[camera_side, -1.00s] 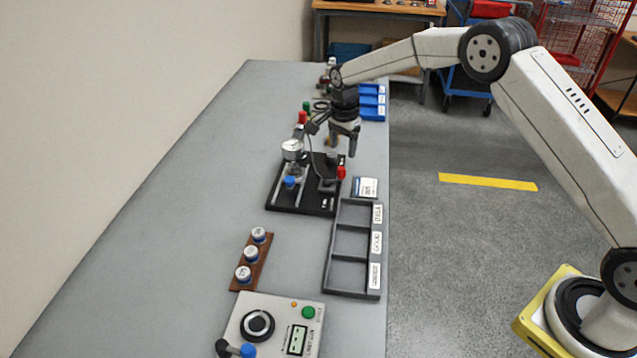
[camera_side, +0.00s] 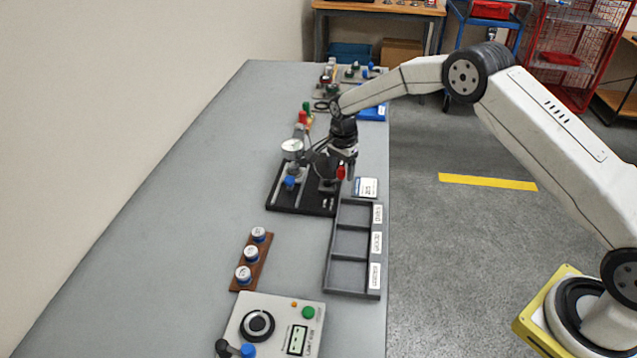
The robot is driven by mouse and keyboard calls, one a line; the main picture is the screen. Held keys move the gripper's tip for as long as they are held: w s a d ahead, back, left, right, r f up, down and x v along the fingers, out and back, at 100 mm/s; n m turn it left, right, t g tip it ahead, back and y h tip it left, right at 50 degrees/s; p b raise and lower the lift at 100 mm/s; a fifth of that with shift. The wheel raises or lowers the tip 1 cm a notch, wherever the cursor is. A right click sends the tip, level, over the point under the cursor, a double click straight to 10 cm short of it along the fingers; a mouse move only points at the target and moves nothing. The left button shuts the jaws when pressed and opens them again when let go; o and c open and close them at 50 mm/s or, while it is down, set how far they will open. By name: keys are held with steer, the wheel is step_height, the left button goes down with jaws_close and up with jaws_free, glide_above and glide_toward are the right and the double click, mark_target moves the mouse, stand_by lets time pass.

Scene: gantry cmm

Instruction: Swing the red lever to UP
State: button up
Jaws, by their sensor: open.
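My gripper (camera_side: 338,173) is open, low over the right part of the plate, right at the red knob. I cannot tell whether the fingers touch the knob or only stand around or behind it. The lever's pivot and any UP marking are hidden or too small to read.
A blue knob (camera_side: 290,182) is on the plate's left part. A wooden rack (camera_side: 264,262) and a control box (camera_side: 243,318) stand nearer. The table's left side is clear.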

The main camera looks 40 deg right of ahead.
steer(key=shift+f, duration=0.25)
jaws_close()
steer(key=shift+w+n, duration=0.15)
steer(key=shift+n, duration=0.25)
steer(key=shift+w+n, duration=0.45)
steer(key=shift+n, duration=0.75)
steer(key=shift+w+a+n, duration=0.1)
steer(key=shift+w+n, duration=0.15)
steer(key=shift+n, duration=0.45)
steer(key=shift+w+n, duration=0.2)
steer(key=shift+n, duration=0.5)
